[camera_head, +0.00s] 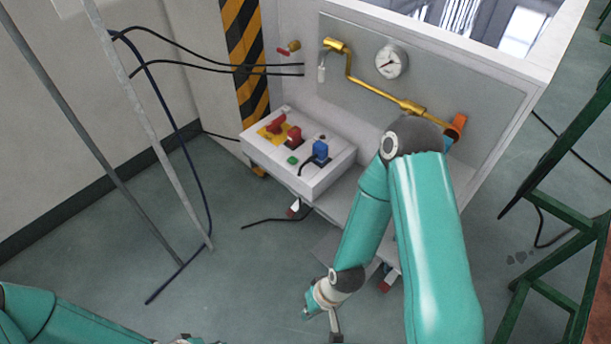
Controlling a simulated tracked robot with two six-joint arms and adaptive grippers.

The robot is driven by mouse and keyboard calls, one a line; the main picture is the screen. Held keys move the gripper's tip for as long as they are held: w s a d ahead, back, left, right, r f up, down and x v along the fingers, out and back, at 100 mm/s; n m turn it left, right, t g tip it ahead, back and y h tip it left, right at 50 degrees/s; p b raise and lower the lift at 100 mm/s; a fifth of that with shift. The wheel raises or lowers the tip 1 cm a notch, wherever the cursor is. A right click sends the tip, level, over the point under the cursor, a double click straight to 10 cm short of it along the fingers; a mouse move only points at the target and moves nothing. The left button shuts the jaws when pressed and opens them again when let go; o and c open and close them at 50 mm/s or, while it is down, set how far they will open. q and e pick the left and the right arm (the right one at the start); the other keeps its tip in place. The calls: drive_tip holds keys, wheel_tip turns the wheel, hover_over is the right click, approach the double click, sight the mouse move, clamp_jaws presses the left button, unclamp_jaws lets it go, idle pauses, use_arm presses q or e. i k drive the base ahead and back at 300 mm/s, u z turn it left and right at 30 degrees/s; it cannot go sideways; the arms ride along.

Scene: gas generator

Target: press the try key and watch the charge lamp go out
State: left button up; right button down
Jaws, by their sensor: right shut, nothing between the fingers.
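A light grey control box (318,181) juts out from the panel in the middle of the head view. On its sloped top are a red switch on a yellow plate (274,126), a red knob (294,135), a small green key (292,160) and a blue plug or socket (320,151). I cannot tell which is the try key, and I cannot make out the charge lamp. My right gripper (334,325) is shut and empty, low in front of the box and apart from it, partly cut by the bottom edge. My left gripper is out of view.
A round gauge (391,61) and a brass pipe (380,93) are on the panel above the box. Black cables (215,68) run in from the left. Slanted poles (150,130) stand left and a green metal frame (548,215) right. Grey floor (235,265) lies open left of the box.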

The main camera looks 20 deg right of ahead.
sight(291, 159)
drive_tip(key=u, duration=0.1)
drive_tip(key=i, duration=1)
drive_tip(key=z, duration=0.6)
